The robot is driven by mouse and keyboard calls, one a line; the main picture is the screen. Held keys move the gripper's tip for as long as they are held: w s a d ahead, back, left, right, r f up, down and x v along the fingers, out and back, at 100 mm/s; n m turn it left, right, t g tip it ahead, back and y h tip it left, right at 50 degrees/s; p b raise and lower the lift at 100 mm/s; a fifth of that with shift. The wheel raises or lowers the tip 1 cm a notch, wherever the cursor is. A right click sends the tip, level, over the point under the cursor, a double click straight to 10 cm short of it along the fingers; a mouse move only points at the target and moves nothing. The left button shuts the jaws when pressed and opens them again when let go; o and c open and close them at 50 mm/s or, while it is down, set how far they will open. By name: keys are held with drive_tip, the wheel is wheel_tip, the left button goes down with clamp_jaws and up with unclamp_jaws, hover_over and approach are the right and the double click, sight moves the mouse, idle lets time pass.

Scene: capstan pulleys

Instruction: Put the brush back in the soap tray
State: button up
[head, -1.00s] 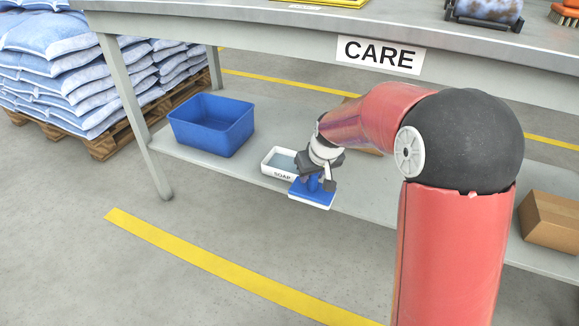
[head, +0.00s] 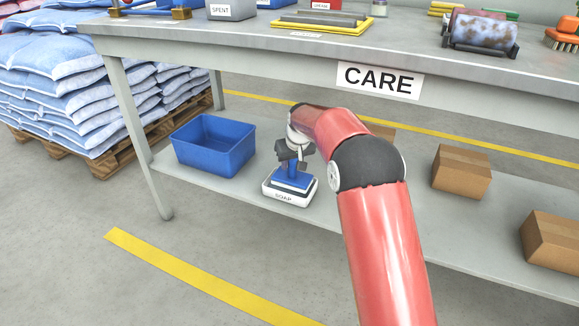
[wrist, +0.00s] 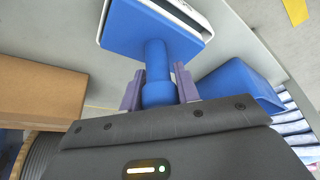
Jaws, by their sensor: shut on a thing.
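The brush is a blue block with a blue upright handle (head: 292,180). My gripper (head: 291,160) is shut on the handle from above. The white tray labelled SOAP (head: 284,198) is on the lower shelf, and the brush's block is at or just over its opening. I cannot tell whether the block rests on the tray floor. In the wrist view the blue brush (wrist: 154,40) shows with its handle between my gripper's fingers (wrist: 158,88), and part of the white tray (wrist: 203,10) shows behind the block.
An empty-looking blue bin (head: 213,147) stands on the lower shelf (head: 400,235) just left of the tray. Cardboard boxes (head: 461,171) stand at the right. The upper bench top, with a CARE sign (head: 378,80) on its edge, overhangs the shelf.

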sight(290, 167)
drive_tip(key=shift+w+a, duration=0.25)
drive_tip(key=shift+w, duration=0.25)
drive_tip(key=shift+w+a, duration=0.25)
drive_tip(key=shift+w, duration=0.2)
drive_tip(key=shift+s+f, duration=0.1)
drive_tip(key=shift+f, duration=1.4)
drive_tip(key=shift+d+f, duration=0.1)
drive_tip(key=shift+f, duration=0.15)
drive_tip(key=o, duration=0.9)
drive_tip(key=shift+b, duration=0.45)
